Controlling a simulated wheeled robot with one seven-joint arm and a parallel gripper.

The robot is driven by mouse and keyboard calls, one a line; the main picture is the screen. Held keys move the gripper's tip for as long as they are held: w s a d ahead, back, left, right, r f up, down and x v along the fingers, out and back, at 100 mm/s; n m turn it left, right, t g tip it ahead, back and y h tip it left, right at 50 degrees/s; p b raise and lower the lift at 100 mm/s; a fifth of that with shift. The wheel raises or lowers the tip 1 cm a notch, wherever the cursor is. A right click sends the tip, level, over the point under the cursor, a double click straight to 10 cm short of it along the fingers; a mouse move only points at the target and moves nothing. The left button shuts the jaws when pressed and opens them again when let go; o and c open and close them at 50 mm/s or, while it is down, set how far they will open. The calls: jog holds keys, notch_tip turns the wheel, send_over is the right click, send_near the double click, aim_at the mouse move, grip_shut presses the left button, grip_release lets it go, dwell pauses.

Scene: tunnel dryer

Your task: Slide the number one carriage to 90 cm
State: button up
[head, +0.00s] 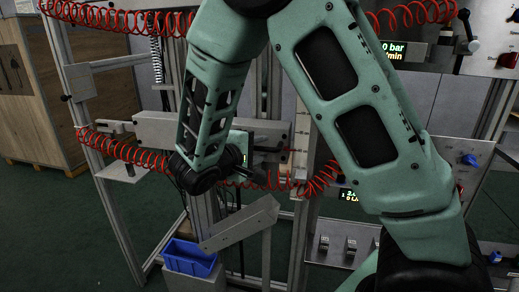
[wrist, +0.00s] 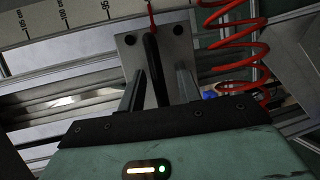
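In the wrist view a grey bolted plate (wrist: 177,45) with a black upright handle (wrist: 152,62) is in front of me; it appears to be the carriage, but no number one label is readable. My gripper (wrist: 160,75) has its two fingers apart, one on each side of the handle, with gaps showing. A thin red pointer (wrist: 151,14) rises above the handle to the pale scale (wrist: 85,14). The scale reads 105, 100, 95 from left to right; the pointer is right of 95, its own number not visible. In the head view my gripper (head: 262,180) is partly hidden.
Red coiled hoses (head: 110,150) hang across the frame, and one coil (wrist: 235,40) hangs right of the plate. A blue bin (head: 190,257) stands below, near a slanted grey panel (head: 238,224). A wooden crate (head: 40,100) stands at the left.

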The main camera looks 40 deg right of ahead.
jog(key=v, duration=1.7)
jog(key=shift+a, duration=0.25)
jog(key=shift+s, duration=0.1)
jog(key=s+f+n+g+y, duration=0.2)
jog(key=s+f+g+y, duration=0.3)
jog(key=s, duration=0.5)
jog(key=s+a+f+n+y, duration=0.2)
jog(key=s+a+y, duration=0.5)
jog(key=s+y, duration=0.25)
notch_tip(320, 180, up, 15)
jog(key=a+t+y+p, duration=0.1)
jog(key=p, duration=1.4)
